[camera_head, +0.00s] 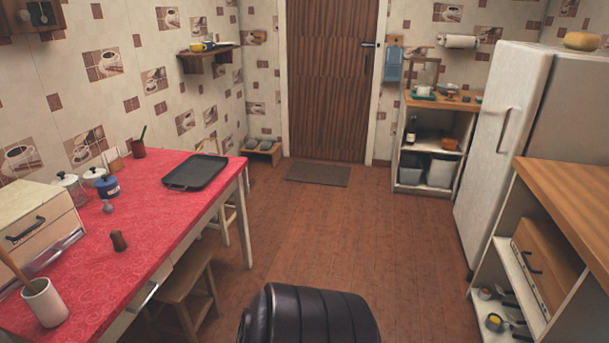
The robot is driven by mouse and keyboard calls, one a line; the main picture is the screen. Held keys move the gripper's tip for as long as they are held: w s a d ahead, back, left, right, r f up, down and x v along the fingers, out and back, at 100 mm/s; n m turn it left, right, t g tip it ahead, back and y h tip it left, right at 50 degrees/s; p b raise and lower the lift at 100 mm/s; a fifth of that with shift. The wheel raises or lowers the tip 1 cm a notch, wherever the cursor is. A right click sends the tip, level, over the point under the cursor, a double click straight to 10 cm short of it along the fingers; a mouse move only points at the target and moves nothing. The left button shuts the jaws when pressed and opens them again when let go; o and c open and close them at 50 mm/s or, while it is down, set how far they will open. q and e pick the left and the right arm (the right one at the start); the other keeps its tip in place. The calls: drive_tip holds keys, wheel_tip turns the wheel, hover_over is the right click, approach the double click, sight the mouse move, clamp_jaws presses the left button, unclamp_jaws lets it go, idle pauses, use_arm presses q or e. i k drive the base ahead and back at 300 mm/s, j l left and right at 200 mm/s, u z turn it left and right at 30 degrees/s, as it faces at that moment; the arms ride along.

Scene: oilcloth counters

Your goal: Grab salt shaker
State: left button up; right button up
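Two small shaker-like items stand on the red patterned cloth of the left table (165,212). One is a small dark brown one (119,241) near the table's middle. The other is a small greyish one (108,207) farther back, in front of a blue pot (107,187). I cannot tell for certain which of them is the salt shaker. Neither of my grippers shows in the head view, and nothing touches either item.
A white cup with a wooden utensil (44,303), a bread box (38,232), lidded jars (71,187) and a black tray (195,172) share the table. A stool (180,288) stands beside it. The middle floor (330,235) is clear. A wooden-topped counter (575,200) and fridge (505,130) stand right.

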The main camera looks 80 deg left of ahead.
sight(120, 244)
drive_tip(key=u, duration=4)
drive_tip(key=i+l+u, duration=0.2)
drive_tip(key=i+u, duration=0.2)
drive_tip(key=i, duration=0.15)
